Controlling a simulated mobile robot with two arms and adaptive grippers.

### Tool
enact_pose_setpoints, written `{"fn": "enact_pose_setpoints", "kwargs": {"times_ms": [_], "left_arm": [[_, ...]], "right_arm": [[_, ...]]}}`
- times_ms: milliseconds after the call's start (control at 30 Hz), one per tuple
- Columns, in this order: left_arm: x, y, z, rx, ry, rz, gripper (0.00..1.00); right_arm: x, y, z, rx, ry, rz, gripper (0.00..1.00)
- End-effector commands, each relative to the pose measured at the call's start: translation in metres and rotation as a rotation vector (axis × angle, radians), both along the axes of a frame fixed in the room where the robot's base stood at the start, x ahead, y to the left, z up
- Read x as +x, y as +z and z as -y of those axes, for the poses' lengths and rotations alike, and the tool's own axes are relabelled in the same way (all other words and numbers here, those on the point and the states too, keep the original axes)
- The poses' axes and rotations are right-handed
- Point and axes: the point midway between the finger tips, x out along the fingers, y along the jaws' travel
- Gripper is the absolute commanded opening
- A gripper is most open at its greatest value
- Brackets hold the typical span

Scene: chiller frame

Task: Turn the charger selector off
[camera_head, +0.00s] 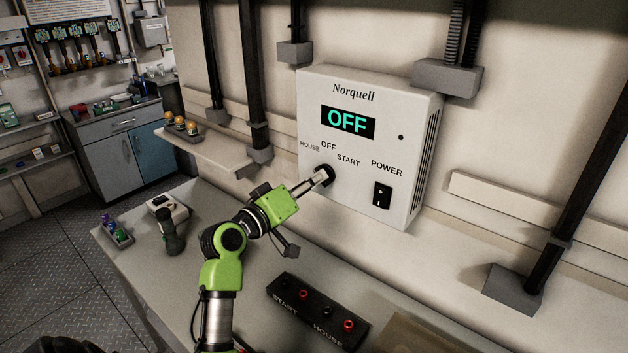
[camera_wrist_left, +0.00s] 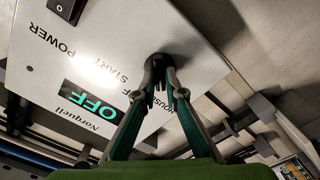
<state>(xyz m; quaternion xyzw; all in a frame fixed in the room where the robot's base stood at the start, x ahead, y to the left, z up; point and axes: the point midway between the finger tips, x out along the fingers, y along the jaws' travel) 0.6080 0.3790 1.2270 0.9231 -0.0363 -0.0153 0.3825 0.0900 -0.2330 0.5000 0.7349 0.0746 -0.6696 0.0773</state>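The white Norquell charger box (camera_head: 313,98) is on the wall, and its display (camera_head: 347,122) reads OFF in green. The round black charger selector (camera_head: 329,172) sits below the HOUSE, OFF and START labels. My left gripper (camera_head: 322,178) reaches it from the lower left. In the left wrist view the fingers of my left gripper (camera_wrist_left: 158,88) close in on the dark selector (camera_wrist_left: 160,60) and appear to pinch its handle. The fingers partly cover the handle, so I cannot tell which label it points to. My right gripper is not in view.
A black POWER rocker switch (camera_head: 382,195) is right of the selector. Below, the bench (camera_head: 185,265) holds a black strip (camera_head: 318,312) with red terminals labelled START and HOUSE, a dark cylindrical tool (camera_head: 171,232) and a small tray (camera_head: 116,236). A shelf (camera_head: 207,150) is left of the box.

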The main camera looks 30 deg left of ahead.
Motion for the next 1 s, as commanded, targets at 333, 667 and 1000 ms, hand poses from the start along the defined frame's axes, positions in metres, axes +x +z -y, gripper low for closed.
{"fn": "enact_pose_setpoints", "kwargs": {"times_ms": [333, 667, 1000], "left_arm": [[0.000, -0.001, 0.000, 0.028, 0.001, 0.001, 0.00], [0.000, -0.003, 0.000, 0.224, 0.000, 0.016, 0.00], [-0.001, -0.001, 0.001, 0.509, -0.001, 0.040, 0.00]], "right_arm": [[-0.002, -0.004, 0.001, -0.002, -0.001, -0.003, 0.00], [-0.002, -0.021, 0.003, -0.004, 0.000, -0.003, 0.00], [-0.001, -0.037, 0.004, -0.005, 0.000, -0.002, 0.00]]}}
